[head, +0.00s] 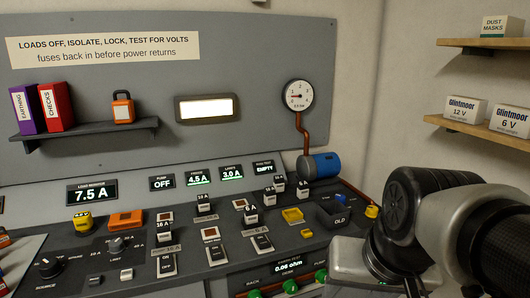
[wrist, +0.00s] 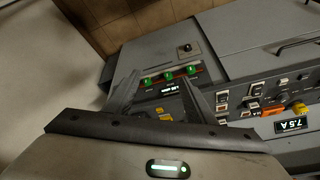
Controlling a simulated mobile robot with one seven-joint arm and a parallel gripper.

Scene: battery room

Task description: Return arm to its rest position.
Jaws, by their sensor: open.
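My arm reaches in from the right edge of the head view, its dark and silver links over the right end of the console (head: 200,250). In the wrist view my gripper (wrist: 160,80) has its two dark fingers spread apart with nothing held between them. Beyond the fingers is the console front with green knobs (wrist: 167,75) and a small lit display. The fingers look apart from the console, but the exact gap is hard to tell. In the head view the fingertips are not clearly seen, being mostly hidden by the arm or out of frame.
A dark bin marked OLD (head: 334,217) and a yellow block (head: 292,215) lie close left of my arm. A blue cylinder (head: 321,166) sits behind, below the gauge (head: 298,95). Shelves with boxes (head: 466,109) are at the right wall. The air above the console's middle is clear.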

